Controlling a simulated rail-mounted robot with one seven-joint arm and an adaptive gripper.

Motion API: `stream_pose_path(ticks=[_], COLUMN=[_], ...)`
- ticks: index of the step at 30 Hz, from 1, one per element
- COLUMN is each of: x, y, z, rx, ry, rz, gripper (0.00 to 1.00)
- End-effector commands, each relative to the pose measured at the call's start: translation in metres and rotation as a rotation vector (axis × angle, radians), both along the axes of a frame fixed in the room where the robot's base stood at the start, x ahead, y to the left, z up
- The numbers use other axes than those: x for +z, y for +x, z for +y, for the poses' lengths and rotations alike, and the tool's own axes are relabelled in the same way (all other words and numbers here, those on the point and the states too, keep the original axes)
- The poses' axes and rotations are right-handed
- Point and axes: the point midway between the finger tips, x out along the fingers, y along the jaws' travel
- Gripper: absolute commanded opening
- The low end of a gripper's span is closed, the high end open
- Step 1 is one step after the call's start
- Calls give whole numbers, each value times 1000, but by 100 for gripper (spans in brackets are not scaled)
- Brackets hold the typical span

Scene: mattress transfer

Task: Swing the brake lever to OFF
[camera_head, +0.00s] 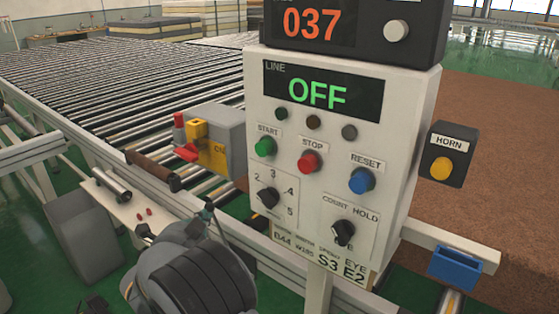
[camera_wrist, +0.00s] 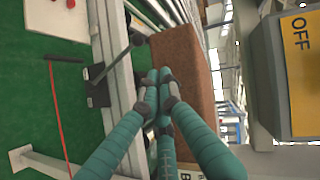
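A grey box with a yellow plate (camera_head: 219,152) stands beside the conveyor in the head view; a red handle (camera_head: 187,152) and a yellow block are at its left. The wrist view shows a grey box with a yellow plate (camera_wrist: 300,58) reading OFF at the right. A black lever (camera_wrist: 117,63) on a black base shows on the rail at left in the wrist view. I cannot tell for sure which part is the brake lever. My gripper (camera_wrist: 160,92), with teal fingers, has its grey tips together, with nothing seen between them. It is apart from the yellow plate.
The control panel (camera_head: 375,175) with OFF on its display stands close on the right, with a horn box (camera_head: 446,154) beside it. A brown handle (camera_head: 150,167) lies along the rail. A large brown slab (camera_head: 490,150) lies behind the panel. Conveyor rollers (camera_head: 100,90) fill the left.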

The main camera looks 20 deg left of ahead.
Motion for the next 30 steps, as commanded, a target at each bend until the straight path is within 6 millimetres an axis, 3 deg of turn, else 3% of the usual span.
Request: stream_pose_path(ticks=[11, 16, 26, 30], x=[-2, -10, -32, -46], y=[7, 31, 96, 103], z=[1, 3, 14, 26], rx=[-2, -3, -1, 1], ry=[-2, -2, 0, -2], rz=[0, 0, 0, 0], gripper=[0, 0, 0, 0])
